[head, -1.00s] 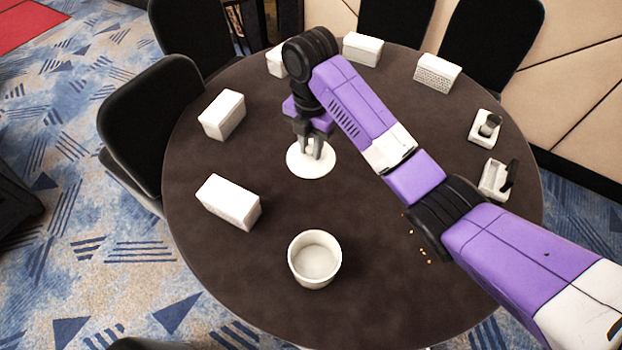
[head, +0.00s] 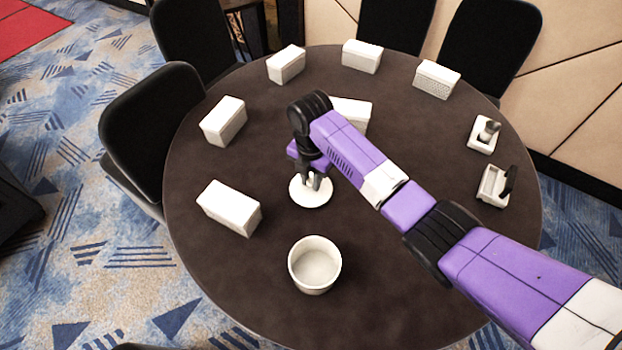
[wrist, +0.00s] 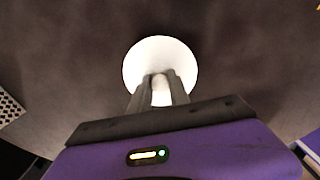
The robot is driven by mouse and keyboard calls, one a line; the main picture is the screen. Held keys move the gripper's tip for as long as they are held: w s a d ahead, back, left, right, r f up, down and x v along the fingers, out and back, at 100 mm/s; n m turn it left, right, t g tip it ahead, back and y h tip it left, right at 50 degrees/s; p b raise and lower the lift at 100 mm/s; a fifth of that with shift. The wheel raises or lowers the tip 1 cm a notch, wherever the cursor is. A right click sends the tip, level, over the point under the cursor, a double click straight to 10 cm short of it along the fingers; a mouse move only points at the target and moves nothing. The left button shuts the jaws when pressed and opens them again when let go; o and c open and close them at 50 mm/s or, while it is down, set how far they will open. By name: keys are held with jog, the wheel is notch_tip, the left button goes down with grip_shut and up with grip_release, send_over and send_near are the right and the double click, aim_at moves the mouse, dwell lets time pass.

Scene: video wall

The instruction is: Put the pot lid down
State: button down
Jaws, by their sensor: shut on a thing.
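The white round pot lid (head: 311,198) is in my gripper (head: 313,182), near the middle of the round table. My gripper points down and is shut on the lid's knob. In the wrist view the lid (wrist: 160,52) shows as a white disc beyond the fingers (wrist: 159,88), with the knob between them. I cannot tell whether the lid touches the tabletop. The white pot (head: 314,265) stands open and upright on the table, in front of the lid and apart from it.
The dark round table (head: 270,290) holds several white boxes, among them one at the left (head: 229,208) and one behind my arm (head: 352,113). Two small white holders (head: 484,134) stand at the right. Black chairs (head: 150,125) surround the table. The tabletop left of the pot is clear.

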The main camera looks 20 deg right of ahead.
aim_at(310, 180)
jog(key=shift+f, duration=0.1)
jog(key=c, duration=1.2)
grip_release()
jog(key=shift+c, duration=0.2)
notch_tip(310, 180, up, 12)
jog(key=shift+b, duration=0.45)
